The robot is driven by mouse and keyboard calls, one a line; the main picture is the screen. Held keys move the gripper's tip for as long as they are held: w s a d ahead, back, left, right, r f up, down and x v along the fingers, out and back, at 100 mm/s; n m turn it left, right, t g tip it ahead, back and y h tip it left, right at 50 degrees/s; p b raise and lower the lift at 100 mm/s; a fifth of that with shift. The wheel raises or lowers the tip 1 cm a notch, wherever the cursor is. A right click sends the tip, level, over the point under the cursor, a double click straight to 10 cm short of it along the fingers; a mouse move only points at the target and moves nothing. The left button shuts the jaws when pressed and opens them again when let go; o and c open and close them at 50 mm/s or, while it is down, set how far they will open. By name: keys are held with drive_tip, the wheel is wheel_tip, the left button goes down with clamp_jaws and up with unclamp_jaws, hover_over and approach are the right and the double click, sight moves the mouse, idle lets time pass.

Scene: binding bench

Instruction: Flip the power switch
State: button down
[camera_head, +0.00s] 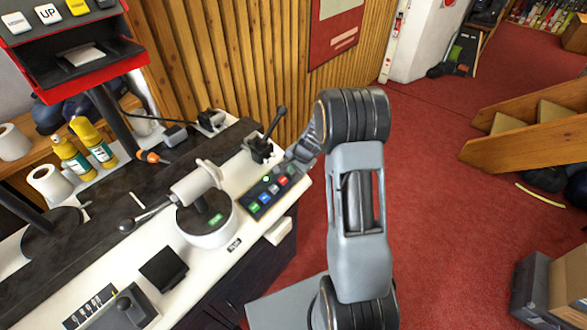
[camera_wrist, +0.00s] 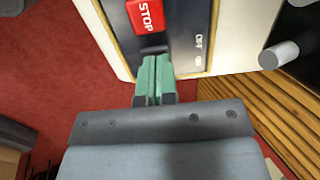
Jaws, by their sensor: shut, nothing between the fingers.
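The control panel (camera_head: 262,206) is a dark plate with coloured buttons near the right end of the white bench. In the wrist view the panel (camera_wrist: 181,22) fills the top middle, with a red STOP button (camera_wrist: 146,14) and an OFF/ON label (camera_wrist: 199,48). A small dark part that looks like the power switch (camera_wrist: 154,49) shows just past my fingertips, beside the label. Its position cannot be read. My gripper (camera_wrist: 154,62) is shut and empty, with green finger pads at the panel's end. I cannot tell if they touch. In the head view my gripper (camera_head: 293,160) is mostly hidden by my arm.
A black lever (camera_head: 271,132) stands behind the panel. A white round machine (camera_head: 205,228) with a handle is left of it. A grey cylinder (camera_wrist: 279,55) shows right of the label in the wrist view. Open red floor (camera_head: 430,190) lies right of the bench.

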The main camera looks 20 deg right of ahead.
drive_tip(key=p+v, duration=0.1)
drive_tip(key=v, duration=1.2)
drive_tip(key=shift+r, duration=0.2)
drive_tip(key=shift+s+d, duration=0.1)
